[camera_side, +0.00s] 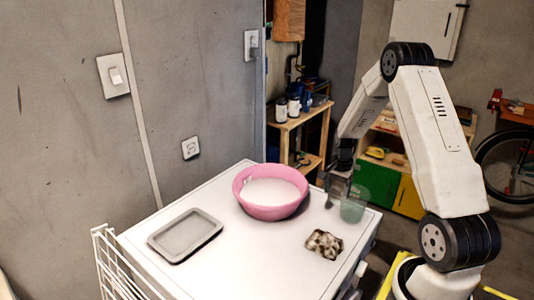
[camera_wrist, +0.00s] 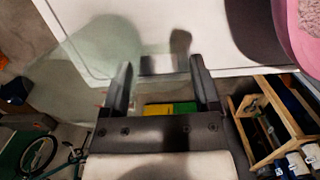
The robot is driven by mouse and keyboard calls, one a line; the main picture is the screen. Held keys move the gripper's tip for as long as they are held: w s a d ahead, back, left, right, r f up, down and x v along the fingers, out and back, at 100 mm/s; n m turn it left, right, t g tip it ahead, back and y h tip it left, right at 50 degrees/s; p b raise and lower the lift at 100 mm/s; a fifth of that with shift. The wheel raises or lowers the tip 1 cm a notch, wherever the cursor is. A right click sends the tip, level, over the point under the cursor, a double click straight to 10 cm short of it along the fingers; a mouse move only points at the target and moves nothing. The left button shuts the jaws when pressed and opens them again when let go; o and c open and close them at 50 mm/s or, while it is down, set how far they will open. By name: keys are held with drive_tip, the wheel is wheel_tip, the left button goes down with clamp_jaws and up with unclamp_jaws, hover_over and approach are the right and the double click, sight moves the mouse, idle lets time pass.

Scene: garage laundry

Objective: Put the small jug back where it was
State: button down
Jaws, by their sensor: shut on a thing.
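The small jug (camera_side: 354,205) is see-through and pale green. It is upright at the right corner of the white worktop (camera_side: 265,255); whether its base touches the top or hangs just above, I cannot tell. My gripper (camera_side: 338,186) is at its left side, pointing down and shut on it. In the wrist view the jug (camera_wrist: 95,60) is a large, faint, blurred shape at the left, reaching toward my gripper's fingers (camera_wrist: 162,72). The exact grip point is hard to make out through the clear wall.
A pink basin (camera_side: 271,211) with pale contents stands left of the jug. A mottled brown-and-white lump (camera_side: 324,244) lies in front of the jug. A grey tray (camera_side: 185,235) lies at the left. The worktop's right edge is close to the jug. The front middle is clear.

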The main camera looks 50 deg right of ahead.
drive_tip(key=shift+f, duration=0.1)
unclamp_jaws()
wheel_tip(320, 180, up, 12)
drive_tip(key=d, duration=0.1)
drive_tip(key=shift+d, duration=0.2)
idle(0.7)
drive_tip(key=shift+w, duration=0.1)
drive_tip(key=w+a+n+t+h, duration=0.15)
drive_tip(key=a+n, duration=0.65)
drive_tip(key=a, duration=0.9)
drive_tip(key=s+a+n, duration=0.3)
drive_tip(key=a+n, duration=0.2)
drive_tip(key=a, duration=0.2)
drive_tip(key=s+a+f+n+t, duration=0.1)
drive_tip(key=s+a+n, duration=0.1)
drive_tip(key=a+n, duration=0.3)
drive_tip(key=a, duration=0.2)
drive_tip(key=shift+s+a+f, duration=0.3)
drive_tip(key=shift+s, duration=0.1)
